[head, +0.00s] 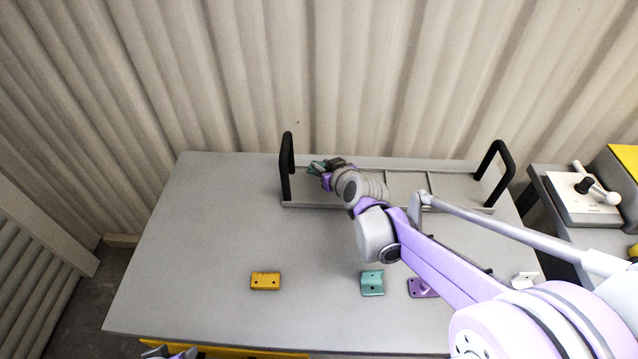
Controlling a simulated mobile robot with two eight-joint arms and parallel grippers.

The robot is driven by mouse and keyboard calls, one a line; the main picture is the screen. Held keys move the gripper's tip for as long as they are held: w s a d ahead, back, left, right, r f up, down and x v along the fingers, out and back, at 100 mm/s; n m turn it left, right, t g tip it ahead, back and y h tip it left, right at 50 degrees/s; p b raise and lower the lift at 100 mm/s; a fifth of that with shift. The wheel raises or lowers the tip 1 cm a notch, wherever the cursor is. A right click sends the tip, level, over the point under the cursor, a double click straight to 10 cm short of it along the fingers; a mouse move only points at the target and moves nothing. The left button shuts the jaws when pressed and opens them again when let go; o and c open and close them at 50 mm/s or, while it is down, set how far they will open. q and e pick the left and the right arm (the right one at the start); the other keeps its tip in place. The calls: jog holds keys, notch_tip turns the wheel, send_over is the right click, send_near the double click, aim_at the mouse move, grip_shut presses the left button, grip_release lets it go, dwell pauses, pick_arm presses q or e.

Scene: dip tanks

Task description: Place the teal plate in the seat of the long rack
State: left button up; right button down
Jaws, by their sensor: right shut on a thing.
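The long rack (335,206) is a pale, shallow frame with crossbars and a black handle at each end, at the back of the grey table. My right gripper (325,167) is over its left end, close to the left handle, and is shut on a small teal plate (314,168). The gripper hides much of this plate and the rack floor under it, so I cannot tell whether the plate touches the rack. A second teal piece (372,284), bent with a hole, lies at the table's front. My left gripper (168,353) shows only partly at the bottom edge.
A yellow piece (265,281), a purple piece (421,288) and a white piece (524,280) lie along the front of the table (200,240). A white lever box (586,207) stands on the right. The table's left side is clear.

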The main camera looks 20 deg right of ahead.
jog(key=shift+f+b, duration=0.55)
jog(key=shift+f, duration=2.55)
jog(key=shift+f, duration=0.1)
jog(key=c, duration=0.7)
grip_release()
jog(key=shift+r, duration=0.2)
jog(key=p+v, duration=0.2)
jog(key=v, duration=1)
jog(key=shift+f, duration=0.1)
